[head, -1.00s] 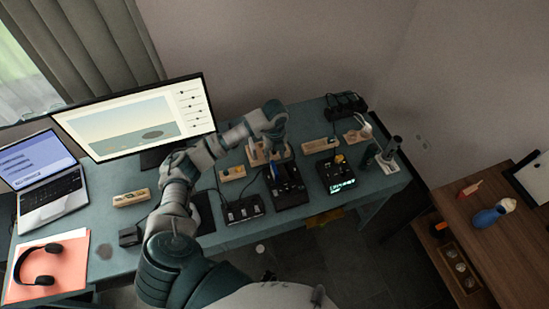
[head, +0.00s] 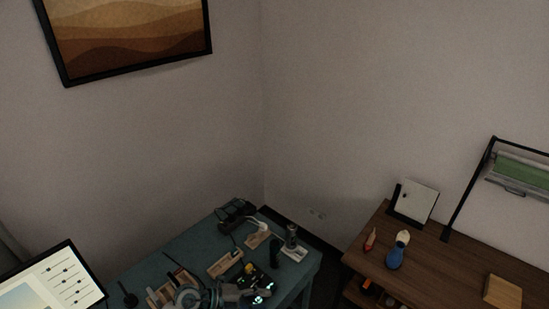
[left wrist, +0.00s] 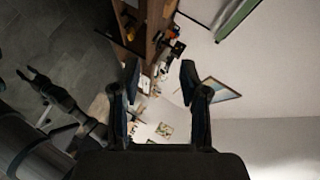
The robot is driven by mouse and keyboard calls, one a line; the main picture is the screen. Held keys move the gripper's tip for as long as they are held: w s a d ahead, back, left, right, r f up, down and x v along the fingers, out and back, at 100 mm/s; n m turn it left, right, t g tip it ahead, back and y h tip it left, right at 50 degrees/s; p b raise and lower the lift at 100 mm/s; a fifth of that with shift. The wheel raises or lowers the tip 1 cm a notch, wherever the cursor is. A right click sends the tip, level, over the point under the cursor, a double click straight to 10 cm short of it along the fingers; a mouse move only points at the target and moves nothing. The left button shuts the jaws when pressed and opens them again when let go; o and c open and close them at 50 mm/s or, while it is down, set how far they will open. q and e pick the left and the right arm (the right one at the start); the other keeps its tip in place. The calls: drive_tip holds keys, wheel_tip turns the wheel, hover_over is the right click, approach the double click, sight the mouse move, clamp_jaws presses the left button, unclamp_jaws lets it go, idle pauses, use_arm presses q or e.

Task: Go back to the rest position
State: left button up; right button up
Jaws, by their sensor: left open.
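In the left wrist view my left gripper (left wrist: 160,80) has its two dark fingers spread apart, with nothing between them. In the head view part of my left arm shows low at the bottom edge, in front of the table; its gripper is not clear there. A dark forked gripper on a jointed arm, which looks like my right gripper (left wrist: 33,80), is at the left of the left wrist view. It is over the grey floor, too small to tell if its fingers are open. It does not show in the head view.
A teal table (head: 186,246) carries a monitor (head: 60,284), a power strip (head: 238,215), wooden blocks (head: 226,263) and a dark upright tool (head: 290,237). A wooden desk (head: 450,262) at right holds a blue-and-white bottle (head: 397,252) and a lamp (head: 520,175). A framed picture (head: 130,35) hangs on the wall.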

use_arm(q)
wheel_tip(320, 180, up, 9)
drive_tip(key=d+n+t+h, duration=0.1)
drive_tip(key=n+t+h, duration=0.45)
drive_tip(key=t, duration=0.25)
drive_tip(key=w+a+n+t+y, duration=0.2)
drive_tip(key=a+n+t+y, duration=0.7)
drive_tip(key=n, duration=0.3)
drive_tip(key=s+a+f+n+g+y, duration=0.3)
drive_tip(key=a+f+n+y, duration=0.2)
drive_tip(key=f+y, duration=0.15)
drive_tip(key=s+a+f+n+g+y, duration=0.3)
drive_tip(key=a+f+n+y, duration=0.2)
drive_tip(key=f, duration=0.3)
drive_tip(key=s+d+f+g+h, duration=0.1)
drive_tip(key=s+f+g, duration=0.5)
drive_tip(key=s, duration=0.4)
drive_tip(key=s+d+f+g+h, duration=0.1)
drive_tip(key=s+f+g, duration=0.5)
drive_tip(key=s, duration=0.4)
drive_tip(key=s+f, duration=0.3)
drive_tip(key=f, duration=2.5)
drive_tip(key=s+a+f, duration=0.1)
drive_tip(key=s+f, duration=0.6)
drive_tip(key=s, duration=0.1)
drive_tip(key=s+a+f, duration=0.2)
drive_tip(key=s+f, duration=0.5)
drive_tip(key=s, duration=0.2)
drive_tip(key=shift+a+g, duration=0.25)
drive_tip(key=shift+g, duration=0.15)
